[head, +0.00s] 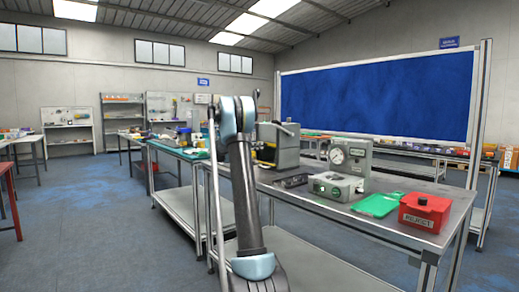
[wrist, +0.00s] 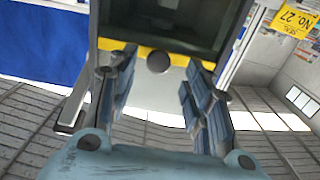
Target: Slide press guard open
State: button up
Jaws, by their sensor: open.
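The grey press (head: 286,146) stands at the far left of the metal table, with a yellow band low on its side, partly behind my arm. In the wrist view its grey housing (wrist: 110,22) surrounds a dark opening. A yellow guard edge (wrist: 180,59) crosses the opening and carries a round dark knob (wrist: 158,62). My gripper (wrist: 160,72) is open, with one blue-grey finger on each side of the knob. Contact between fingers and knob cannot be made out. In the head view my gripper cannot be made out clearly.
The metal table (head: 390,225) also holds a dark tray (head: 291,181), a gauge device (head: 350,155), a grey box with a green button (head: 338,186), a green board (head: 378,205) and a red box (head: 424,212). A blue panel (head: 375,95) stands behind. Floor at left is clear.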

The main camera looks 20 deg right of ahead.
aim_at(265, 152)
jog(key=shift+x, duration=1.65)
grip_shut()
